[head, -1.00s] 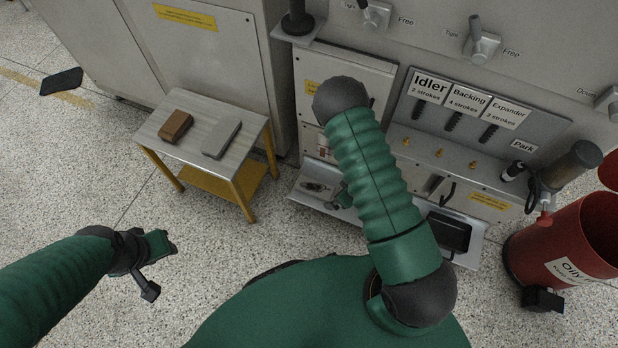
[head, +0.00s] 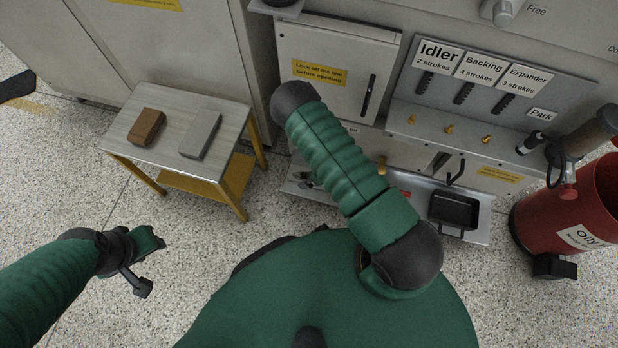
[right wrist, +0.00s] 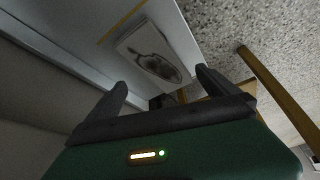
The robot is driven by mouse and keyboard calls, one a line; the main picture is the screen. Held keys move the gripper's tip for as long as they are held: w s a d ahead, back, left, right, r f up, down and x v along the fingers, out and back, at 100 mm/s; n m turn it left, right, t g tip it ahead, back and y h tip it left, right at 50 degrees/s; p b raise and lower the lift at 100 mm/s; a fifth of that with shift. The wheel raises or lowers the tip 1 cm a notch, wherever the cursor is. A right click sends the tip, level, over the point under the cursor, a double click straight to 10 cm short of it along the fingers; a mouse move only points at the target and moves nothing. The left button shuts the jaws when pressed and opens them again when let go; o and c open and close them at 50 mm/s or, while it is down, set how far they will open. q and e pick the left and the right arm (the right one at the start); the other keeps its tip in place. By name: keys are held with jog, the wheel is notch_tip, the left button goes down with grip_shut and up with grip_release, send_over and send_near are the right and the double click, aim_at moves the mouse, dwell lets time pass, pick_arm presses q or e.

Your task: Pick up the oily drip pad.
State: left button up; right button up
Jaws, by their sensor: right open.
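The oily drip pad (right wrist: 155,52) is a pale sheet with a dark oval stain, seen in the right wrist view lying on a light tray-like shelf (right wrist: 85,28). My right gripper (right wrist: 160,80) is open and empty, its two fingertips apart just short of the pad and pointing toward it. In the head view my right forearm covers most of the pad's area and the right gripper is largely hidden. My left gripper (head: 150,264) is open and empty, over the floor at the lower left.
A small table (head: 168,100) with yellow legs holds a brown block (head: 146,127) and a grey slab (head: 200,135). A black tray (head: 454,212) sits on the low shelf right of my arm. A red bin (head: 550,220) labelled "Oily" stands at the right.

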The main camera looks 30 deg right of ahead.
jog(key=b+x, duration=0.2)
jog(key=x, duration=0.1)
jog(key=b+x, duration=0.1)
jog(key=x, duration=0.1)
jog(key=shift+s+a+f, duration=0.1)
jog(key=shift+s, duration=0.25)
jog(key=shift+c, duration=0.5)
jog(key=c, duration=1.4)
